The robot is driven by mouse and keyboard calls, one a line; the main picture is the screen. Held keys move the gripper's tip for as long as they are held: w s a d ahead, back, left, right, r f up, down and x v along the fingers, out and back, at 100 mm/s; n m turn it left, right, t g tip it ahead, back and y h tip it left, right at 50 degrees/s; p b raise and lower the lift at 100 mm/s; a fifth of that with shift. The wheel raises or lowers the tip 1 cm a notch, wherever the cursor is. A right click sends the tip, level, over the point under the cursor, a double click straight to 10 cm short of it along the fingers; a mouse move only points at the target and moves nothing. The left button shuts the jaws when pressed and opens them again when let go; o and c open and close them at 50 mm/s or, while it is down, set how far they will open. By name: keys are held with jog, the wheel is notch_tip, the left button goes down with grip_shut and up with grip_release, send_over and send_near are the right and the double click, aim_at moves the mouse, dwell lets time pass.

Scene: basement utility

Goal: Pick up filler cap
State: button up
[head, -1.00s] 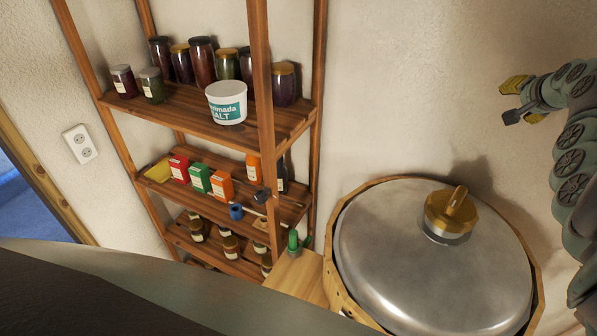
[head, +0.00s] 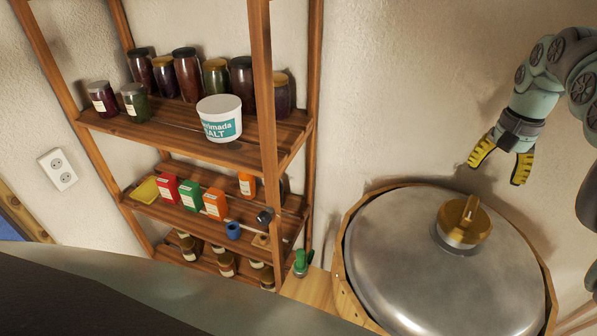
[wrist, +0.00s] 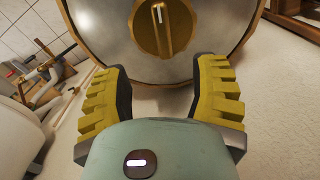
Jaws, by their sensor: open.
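The filler cap (head: 463,221) is a round brass-coloured cap with a raised bar grip. It sits on the domed metal lid (head: 400,265) of a wooden-rimmed vessel, right of the shelf. In the wrist view the cap (wrist: 162,27) is at the top centre, beyond the fingertips. My gripper (head: 501,170) is open and empty, with yellow ribbed fingers pointing down. It is above and to the right of the cap, apart from it. In the wrist view my gripper (wrist: 160,72) has its fingers spread on either side below the cap.
A wooden shelf (head: 195,125) with jars, small boxes and a white salt tub (head: 219,118) stands left of the vessel. A green-topped item (head: 302,262) is on a wooden surface beside the vessel. The wall is close behind. The space above the lid is clear.

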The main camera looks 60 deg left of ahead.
jog(key=p, duration=0.3)
send_over(472, 205)
jog(key=f, duration=0.4)
jog(key=shift+s+d+f, duration=0.1)
jog(key=shift+s+f, duration=0.15)
jog(key=shift+s, duration=0.1)
jog(key=shift+w+f, duration=0.1)
jog(key=shift+f, duration=0.3)
jog(key=shift+f+p, duration=0.4)
jog(key=shift+f, duration=0.4)
jog(key=shift+f+p, duration=0.3)
jog(key=shift+p, duration=0.05)
jog(key=shift+f, duration=0.3)
jog(key=shift+w+f, duration=0.1)
jog(key=shift+f, duration=0.8)
jog(key=shift+f+b, duration=0.35)
jog(key=shift+f, duration=0.75)
jog(key=shift+f, duration=0.25)
jog(key=shift+w, duration=0.1)
jog(key=shift+c, duration=0.3)
